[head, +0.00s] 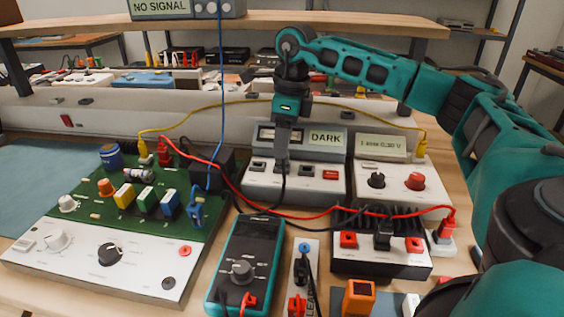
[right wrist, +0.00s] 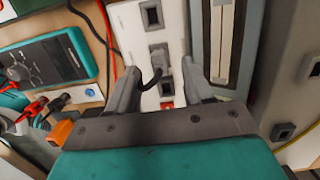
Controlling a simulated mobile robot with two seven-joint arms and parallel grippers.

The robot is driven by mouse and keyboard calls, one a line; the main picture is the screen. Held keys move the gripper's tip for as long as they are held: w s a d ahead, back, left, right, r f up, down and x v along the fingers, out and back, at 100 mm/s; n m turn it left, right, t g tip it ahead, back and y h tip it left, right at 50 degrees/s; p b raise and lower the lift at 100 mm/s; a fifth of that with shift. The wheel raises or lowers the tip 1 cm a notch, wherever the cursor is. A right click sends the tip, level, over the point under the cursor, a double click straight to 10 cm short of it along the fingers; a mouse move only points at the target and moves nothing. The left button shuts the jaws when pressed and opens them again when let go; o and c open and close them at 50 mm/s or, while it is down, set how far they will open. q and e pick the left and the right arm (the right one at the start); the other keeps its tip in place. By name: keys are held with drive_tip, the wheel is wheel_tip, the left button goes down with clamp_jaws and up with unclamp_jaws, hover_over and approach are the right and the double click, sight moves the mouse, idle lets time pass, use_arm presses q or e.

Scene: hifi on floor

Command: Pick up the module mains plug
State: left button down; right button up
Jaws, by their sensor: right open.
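A dark grey plug with a black cord (right wrist: 158,58), which looks like the module mains plug, sits in a socket of a white panel (head: 262,189). The panel is at the front of the grey unit marked DARK. My right gripper (head: 283,151) points down over this panel, and its fingers largely hide the plug in the head view. In the right wrist view my right gripper (right wrist: 162,68) is open, with one finger on each side of the plug. Whether the fingers touch it cannot be told. My left gripper is not in view.
A green circuit board panel (head: 110,262) stands at left and a teal multimeter (head: 243,262) at front centre. A black finned block (head: 350,265) and a white knob box (head: 395,195) stand at right. Red, yellow, blue and black leads cross the bench around the gripper.

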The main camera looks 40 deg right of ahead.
sight(282, 162)
wheel_tip(282, 162, down, 4)
drive_tip(key=shift+w+r, duration=0.1)
clamp_jaws()
idle(0.5)
drive_tip(key=shift+r, duration=0.15)
